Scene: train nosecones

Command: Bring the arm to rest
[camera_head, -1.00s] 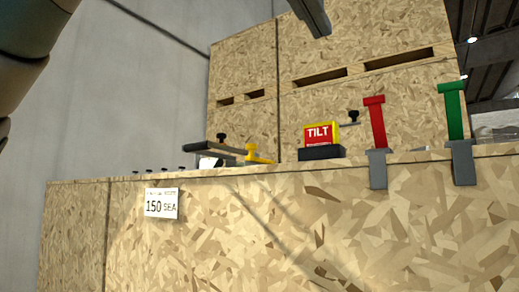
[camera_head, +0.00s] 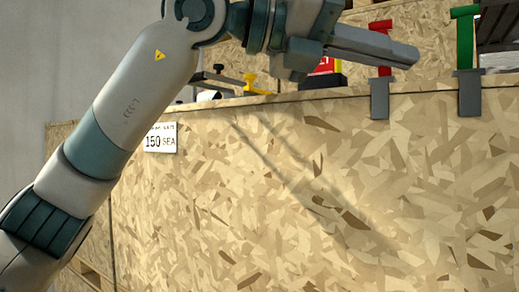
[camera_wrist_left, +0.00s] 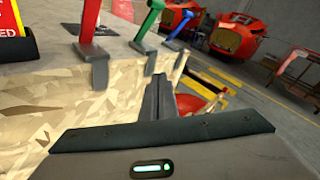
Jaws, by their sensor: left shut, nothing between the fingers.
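My left arm comes in from the lower left of the head view. Its gripper (camera_head: 385,47) points right, in front of the top edge of a chipboard crate (camera_head: 290,190). The fingers are together and hold nothing. In the left wrist view the shut fingers (camera_wrist_left: 157,98) point forward past the crate's side. The gripper hides most of a red TILT box (camera_head: 325,67) in the head view. My right gripper is not in view.
A red clamp (camera_head: 380,85) and a green clamp (camera_head: 467,60) grip the crate's top edge. A blue clamp (camera_wrist_left: 178,30) shows in the left wrist view. Red nosecones (camera_wrist_left: 240,35) stand on the floor beyond. A 150 SEA label (camera_head: 160,138) is on the crate.

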